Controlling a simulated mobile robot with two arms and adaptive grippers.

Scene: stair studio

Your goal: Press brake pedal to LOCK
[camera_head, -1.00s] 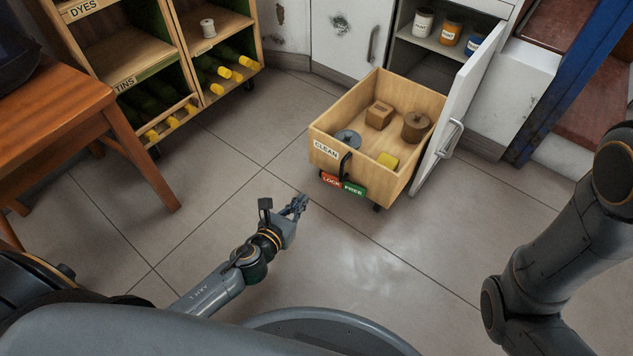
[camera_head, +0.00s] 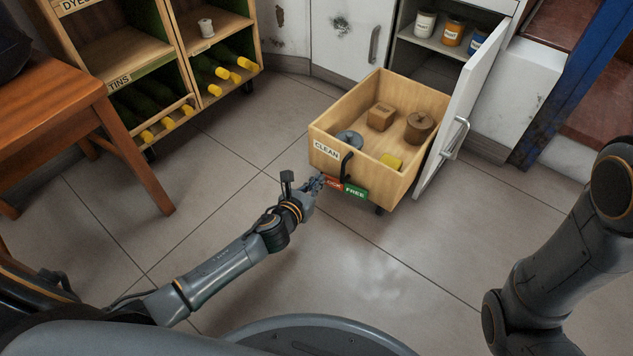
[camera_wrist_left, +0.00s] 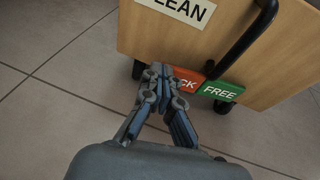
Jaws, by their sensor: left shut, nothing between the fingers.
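The brake pedal (camera_head: 346,187) is a low two-coloured bar at the bottom front of a wooden bin (camera_head: 378,185) on casters. Its left half is red and marked LOCK, its right half green and marked FREE. In the left wrist view the pedal's green half (camera_wrist_left: 221,91) shows clearly, while my fingers cover part of the red half. My left gripper (camera_head: 318,181) is shut and empty, its tips at the red end. I cannot tell whether they touch it. My right gripper is out of view; only its arm shows at the right.
The bin, labelled CLEAN, holds a lidded pot (camera_head: 419,126), a small box (camera_head: 381,116), a yellow block (camera_head: 391,161) and a grey lid (camera_head: 349,138). An open cabinet door (camera_head: 462,110) stands close to its right. The floor in front is clear.

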